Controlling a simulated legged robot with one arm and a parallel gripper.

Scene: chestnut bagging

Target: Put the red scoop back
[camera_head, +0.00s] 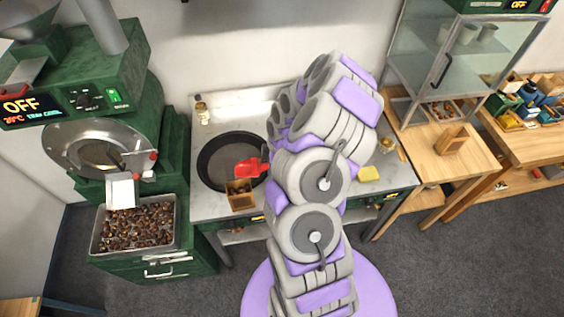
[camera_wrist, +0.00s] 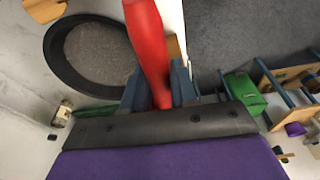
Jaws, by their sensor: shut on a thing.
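The red scoop (camera_head: 248,167) shows in the head view above the right side of the dark round pan, near a small wooden box (camera_head: 240,196). In the wrist view the red scoop's handle (camera_wrist: 148,45) runs down between the fingers of my gripper (camera_wrist: 160,95), which is shut on it. In the head view my arm hides the gripper itself. The scoop's far end is cut off at the top of the wrist view. The small wooden box holds dark pieces and stands at the counter's front edge.
The dark pan (camera_head: 208,178) sits on the metal counter (camera_head: 215,212). A small jar (camera_head: 203,113) stands behind it. A green roaster (camera_head: 150,120) with a metal tray of chestnuts (camera_head: 97,240) is at left. Wooden tables (camera_head: 420,160) and a glass cabinet (camera_head: 413,45) are at right.

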